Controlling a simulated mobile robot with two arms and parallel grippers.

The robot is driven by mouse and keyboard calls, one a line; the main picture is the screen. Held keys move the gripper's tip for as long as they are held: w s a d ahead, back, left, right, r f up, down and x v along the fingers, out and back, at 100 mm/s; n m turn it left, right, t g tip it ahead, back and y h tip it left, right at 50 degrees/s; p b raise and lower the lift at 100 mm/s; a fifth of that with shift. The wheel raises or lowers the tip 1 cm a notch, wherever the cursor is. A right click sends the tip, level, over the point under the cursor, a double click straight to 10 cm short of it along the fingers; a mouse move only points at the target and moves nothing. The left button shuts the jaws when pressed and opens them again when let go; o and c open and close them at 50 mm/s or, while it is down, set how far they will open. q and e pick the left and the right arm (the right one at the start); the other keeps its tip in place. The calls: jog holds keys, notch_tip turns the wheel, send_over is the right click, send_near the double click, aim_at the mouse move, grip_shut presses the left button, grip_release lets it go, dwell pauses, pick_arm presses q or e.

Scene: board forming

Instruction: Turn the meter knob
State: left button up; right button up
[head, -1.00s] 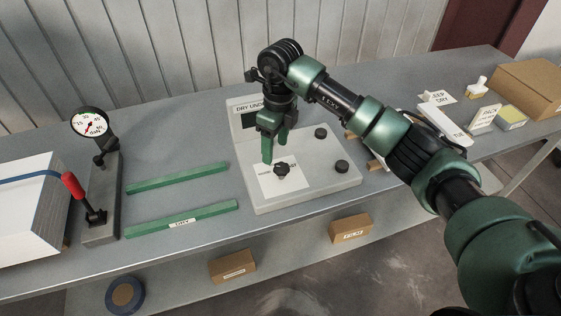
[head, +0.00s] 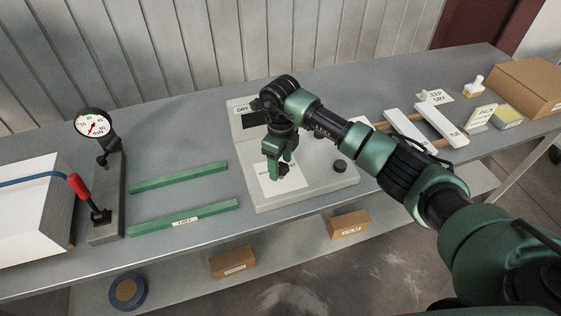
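The meter (head: 255,195) is a light grey box with a dark display (head: 255,119) on its upright back panel. A dark knob (head: 283,170) sits on the white plate (head: 265,185) at its front left. My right gripper (head: 280,168) points down at this knob, one green finger on each side of it as far as I can see. The fingers look apart; they partly hide the knob, and contact cannot be made out. Another dark knob (head: 339,166) shows at the right of the meter. My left gripper is not in view.
Two green strips (head: 180,178) lie left of the meter. A gauge stand (head: 93,124) with a red-handled lever (head: 78,187) and a white stack (head: 30,215) are farther left. White boards (head: 412,130), a small bottle (head: 474,86) and a cardboard box (head: 525,85) are at right.

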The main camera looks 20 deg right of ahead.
grip_shut()
jog(key=shift+m, duration=0.4)
jog(key=shift+m+b, duration=0.75)
jog(key=shift+m, duration=0.25)
jog(key=m+b, duration=0.1)
jog(key=m, duration=0.1)
jog(key=shift+w+d+m, duration=0.1)
jog(key=shift+m, duration=0.2)
jog(key=m+b, duration=0.1)
jog(key=m, duration=0.2)
jog(key=shift+r+m+b, duration=0.1)
jog(key=shift+m+b, duration=0.25)
jog(key=shift+m, duration=1.35)
